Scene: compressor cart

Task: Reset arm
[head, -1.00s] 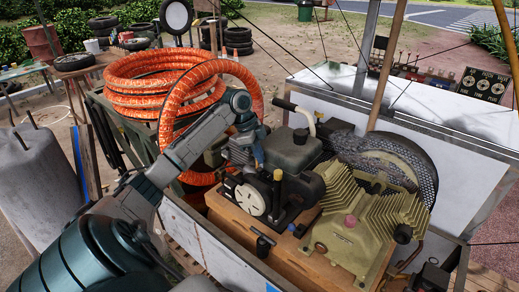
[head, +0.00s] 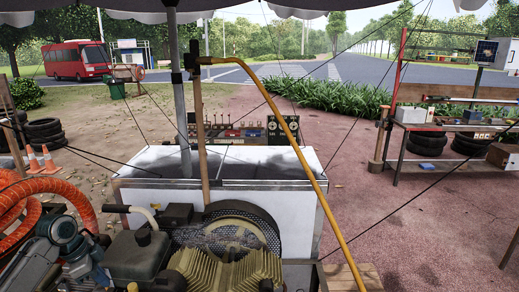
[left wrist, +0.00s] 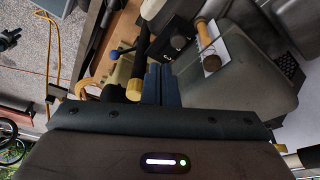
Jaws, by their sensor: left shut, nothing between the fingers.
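My left gripper (head: 99,273) is at the lower left of the head view, beside the engine's dark tank (head: 137,254). Its blue fingers show in the left wrist view (left wrist: 161,86), closed together with nothing between them. They point toward the compressor's parts, with a yellow knob (left wrist: 134,90) close beside them. I cannot tell whether they touch anything. The ribbed brass-coloured compressor block (head: 225,270) stands right of the tank, in front of a mesh-guarded wheel (head: 235,228). My right gripper is not in view.
Orange hose coils (head: 45,190) lie at the left. A wooden pole and a yellow pipe (head: 285,130) cross the middle. A workbench (head: 455,128) stands at the right. The pavement between is open.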

